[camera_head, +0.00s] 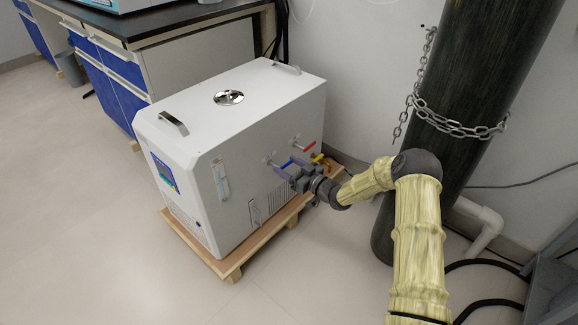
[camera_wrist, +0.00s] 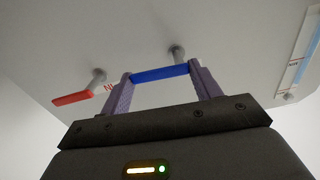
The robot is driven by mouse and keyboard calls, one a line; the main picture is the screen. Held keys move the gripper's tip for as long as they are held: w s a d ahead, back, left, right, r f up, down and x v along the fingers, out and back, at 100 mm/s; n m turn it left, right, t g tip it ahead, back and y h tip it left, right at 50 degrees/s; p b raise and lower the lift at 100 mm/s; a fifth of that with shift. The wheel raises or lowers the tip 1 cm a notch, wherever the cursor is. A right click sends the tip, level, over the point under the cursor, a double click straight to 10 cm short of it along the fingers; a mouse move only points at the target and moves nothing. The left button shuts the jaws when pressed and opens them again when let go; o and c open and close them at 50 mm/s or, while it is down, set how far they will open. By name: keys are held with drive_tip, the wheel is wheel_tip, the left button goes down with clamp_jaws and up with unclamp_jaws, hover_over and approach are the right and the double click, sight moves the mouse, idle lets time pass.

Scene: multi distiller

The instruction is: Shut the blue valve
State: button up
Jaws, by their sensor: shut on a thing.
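The blue valve (camera_wrist: 160,74) has a flat blue lever handle on a metal stem, on the side of the white distiller (camera_head: 258,118). In the wrist view the lever lies across between the two purple fingers of my gripper (camera_wrist: 160,70), which are shut on its ends. In the head view the blue lever (camera_head: 287,163) shows only in part, at my gripper (camera_head: 290,169) and partly hidden by the fingers.
The distiller stands on a wooden pallet (camera_head: 232,268). A dark gas cylinder (camera_head: 470,80) with a chain (camera_head: 450,127) stands at the right. Floor in front is clear.

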drive_tip(key=shift+s+a+f+m+p, duration=0.25)
drive_tip(key=shift+f+m+p, duration=0.35)
drive_tip(key=shift+m, duration=2.25)
drive_tip(key=shift+s+a+f+m+p, duration=0.2)
drive_tip(key=shift+s+f+m+p, duration=0.4)
drive_tip(key=shift+m, duration=2.3)
drive_tip(key=shift+s+a+f+m+p, duration=0.1)
drive_tip(key=shift+a+f+m+p, duration=0.5)
drive_tip(key=shift+m, duration=2.25)
drive_tip(key=shift+d+r, duration=0.25)
drive_tip(key=shift+d, duration=0.15)
drive_tip(key=o, duration=1)
drive_tip(key=shift+r, duration=0.1)
drive_tip(key=shift+a, duration=0.1)
